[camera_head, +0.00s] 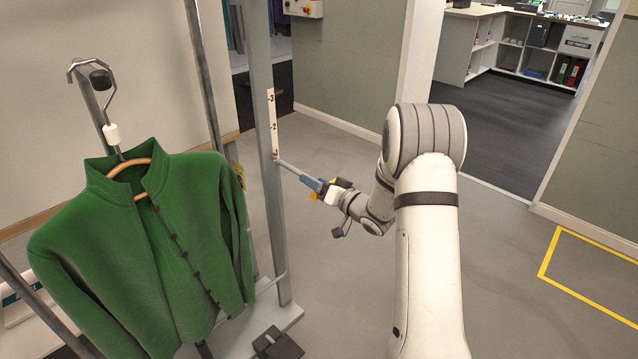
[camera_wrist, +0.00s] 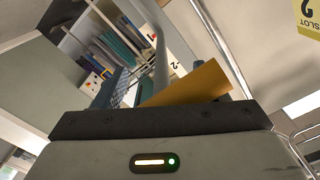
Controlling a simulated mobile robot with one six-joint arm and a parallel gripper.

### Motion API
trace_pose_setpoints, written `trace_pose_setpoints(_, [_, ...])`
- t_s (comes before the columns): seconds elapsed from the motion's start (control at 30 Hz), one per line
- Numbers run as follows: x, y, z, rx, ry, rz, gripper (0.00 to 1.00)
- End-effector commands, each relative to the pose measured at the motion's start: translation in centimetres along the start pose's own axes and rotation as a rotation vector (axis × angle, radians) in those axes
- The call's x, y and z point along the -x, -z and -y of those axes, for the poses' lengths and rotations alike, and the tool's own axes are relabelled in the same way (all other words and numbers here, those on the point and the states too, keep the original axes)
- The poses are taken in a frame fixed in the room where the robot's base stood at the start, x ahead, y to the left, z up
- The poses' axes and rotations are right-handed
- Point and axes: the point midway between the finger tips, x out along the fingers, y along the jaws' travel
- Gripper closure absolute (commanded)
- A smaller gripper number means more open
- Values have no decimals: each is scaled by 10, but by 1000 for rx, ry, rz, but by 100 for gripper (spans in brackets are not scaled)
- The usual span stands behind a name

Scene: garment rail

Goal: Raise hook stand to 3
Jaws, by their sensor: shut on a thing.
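My gripper (camera_head: 326,189) is shut on the blue grip of a lever (camera_head: 308,181). The lever's grey rod runs up and left to the metal upright. A white number scale (camera_head: 272,120) is on that upright; a 3 shows near its top and a 2 below. A small red mark (camera_head: 276,154) sits by the rod's end, below the 2. In the wrist view the scale (camera_wrist: 175,66) shows a 2 beyond my orange finger (camera_wrist: 190,84). The hook stand (camera_head: 88,80) holds a green jacket (camera_head: 150,245) on a wooden hanger at left.
A dark pedal-like block (camera_head: 277,343) lies on the stand's base. A white door post (camera_head: 418,55) and green wall stand behind my arm. Shelves (camera_head: 520,45) are at the back right. Yellow floor lines (camera_head: 560,285) mark open floor at right.

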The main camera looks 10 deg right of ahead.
Motion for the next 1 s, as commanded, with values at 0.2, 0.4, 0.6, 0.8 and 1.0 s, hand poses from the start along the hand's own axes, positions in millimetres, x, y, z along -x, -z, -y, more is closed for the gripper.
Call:
trace_pose_setpoints(0.2, [1,0,-1,4,-2,1,67])
trace_pose_setpoints(0.4, [2,2,-2,6,-4,-1,76])
trace_pose_setpoints(0.6, [1,24,13,11,-2,-5,76])
trace_pose_setpoints(0.8, [1,70,44,18,2,-10,77])
trace_pose_setpoints(1.0, [0,115,73,18,4,-11,77])
